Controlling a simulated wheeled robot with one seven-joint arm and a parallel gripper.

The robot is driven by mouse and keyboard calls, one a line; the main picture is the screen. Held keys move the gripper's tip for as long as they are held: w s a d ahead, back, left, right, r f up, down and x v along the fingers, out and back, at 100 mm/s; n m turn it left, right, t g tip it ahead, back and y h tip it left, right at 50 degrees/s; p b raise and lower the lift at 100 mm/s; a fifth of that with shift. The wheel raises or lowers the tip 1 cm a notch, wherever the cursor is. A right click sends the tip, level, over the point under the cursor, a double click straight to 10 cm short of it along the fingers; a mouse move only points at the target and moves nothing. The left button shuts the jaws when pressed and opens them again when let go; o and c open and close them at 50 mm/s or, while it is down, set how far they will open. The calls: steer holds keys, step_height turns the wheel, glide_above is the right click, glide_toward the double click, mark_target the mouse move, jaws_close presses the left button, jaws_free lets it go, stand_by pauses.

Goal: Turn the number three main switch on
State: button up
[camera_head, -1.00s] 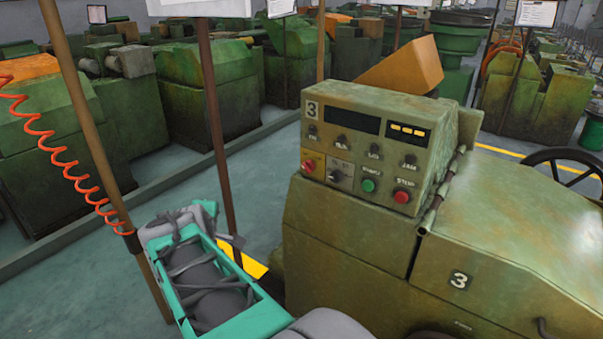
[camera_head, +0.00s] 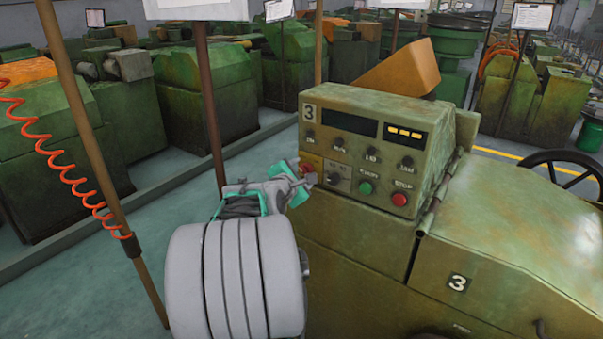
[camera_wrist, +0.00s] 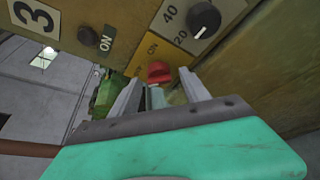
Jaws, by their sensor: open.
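The number three machine's control box (camera_head: 345,112) carries a "3" label at its upper left. Its red main switch (camera_head: 306,167) sits on a yellow plate at the box's lower left, partly hidden by my gripper (camera_head: 307,179) in the head view. In the wrist view the red switch knob (camera_wrist: 159,70) shows on the yellow plate (camera_wrist: 150,52), near an "ON" mark. My gripper (camera_wrist: 161,82) is open there, its two fingers on either side of the line to the knob. The knob is at the fingertips; contact cannot be told.
A black dial (camera_wrist: 205,20) is close to the right of the switch in the wrist view. A green button (camera_head: 365,188) and red stop button (camera_head: 400,199) are farther right. A brown post (camera_head: 211,100) and an orange coiled hose (camera_head: 68,170) stand left of my arm.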

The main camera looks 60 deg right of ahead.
jaws_close()
stand_by(0.5)
steer(key=shift+f+b, duration=0.15)
steer(key=shift+b, duration=0.25)
steer(key=shift+f+m+t+h+b, duration=0.15)
steer(key=shift+m+h+b, duration=0.9)
steer(key=shift+m+b, duration=2.95)
steer(key=shift+f+m+t+h+b, duration=0.1)
steer(key=shift+m+h+b, duration=1.3)
steer(key=shift+b, duration=4.8)
steer(key=shift+f+m+t+h+b, duration=0.15)
steer(key=shift+m+h+b, duration=0.6)
steer(key=shift+m+b, duration=3.35)
steer(key=shift+r+n+b, duration=0.1)
steer(key=shift+n+b, duration=0.7)
steer(key=shift+b, duration=0.3)
